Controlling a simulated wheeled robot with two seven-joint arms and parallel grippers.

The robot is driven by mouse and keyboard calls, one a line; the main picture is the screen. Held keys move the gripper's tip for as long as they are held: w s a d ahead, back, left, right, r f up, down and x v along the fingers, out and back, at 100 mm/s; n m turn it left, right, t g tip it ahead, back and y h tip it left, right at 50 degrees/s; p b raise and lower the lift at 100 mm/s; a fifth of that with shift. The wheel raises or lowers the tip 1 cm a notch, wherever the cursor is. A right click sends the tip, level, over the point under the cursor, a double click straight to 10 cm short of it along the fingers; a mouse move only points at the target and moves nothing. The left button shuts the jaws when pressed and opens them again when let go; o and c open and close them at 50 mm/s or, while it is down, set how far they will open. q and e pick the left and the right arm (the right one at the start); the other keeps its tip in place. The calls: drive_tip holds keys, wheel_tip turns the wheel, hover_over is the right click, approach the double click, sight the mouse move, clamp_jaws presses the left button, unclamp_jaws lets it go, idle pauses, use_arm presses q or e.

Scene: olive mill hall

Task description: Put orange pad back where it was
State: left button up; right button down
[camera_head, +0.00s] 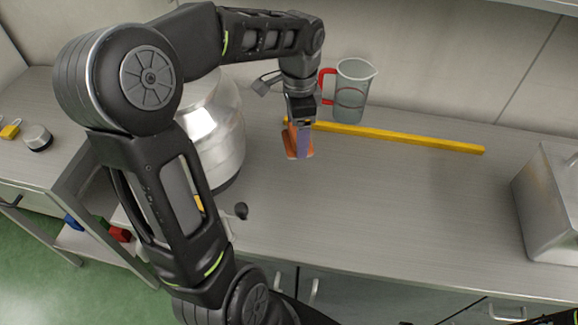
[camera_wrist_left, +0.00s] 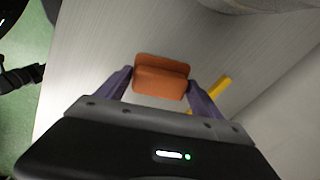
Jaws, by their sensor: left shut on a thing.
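The orange pad (camera_head: 291,150) is in the jaws of my left gripper (camera_head: 301,153), at the back middle of the steel counter. In the left wrist view the pad (camera_wrist_left: 160,78) sits between the two purple-grey fingers of my left gripper (camera_wrist_left: 162,92), which are shut on it. The pad is low over the counter; whether it touches the surface I cannot tell. The fingers hide part of it in the head view. My right gripper is not in view.
A yellow bar (camera_head: 400,137) lies on the counter just behind and right of the pad. A clear jug with a red handle (camera_head: 352,92) stands behind it. A shiny rounded vessel (camera_head: 218,130) stands left, a steel box (camera_head: 550,205) far right. The counter's front middle is clear.

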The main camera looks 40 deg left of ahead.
use_arm(q)
drive_tip(key=shift+d, duration=0.15)
drive_tip(key=shift+f+p, duration=0.4)
drive_tip(key=shift+f, duration=2.75)
drive_tip(key=shift+f, duration=1.9)
drive_tip(key=shift+f, duration=0.1)
drive_tip(key=o, duration=1.3)
wheel_tip(320, 180, up, 12)
drive_tip(key=shift+r, duration=0.15)
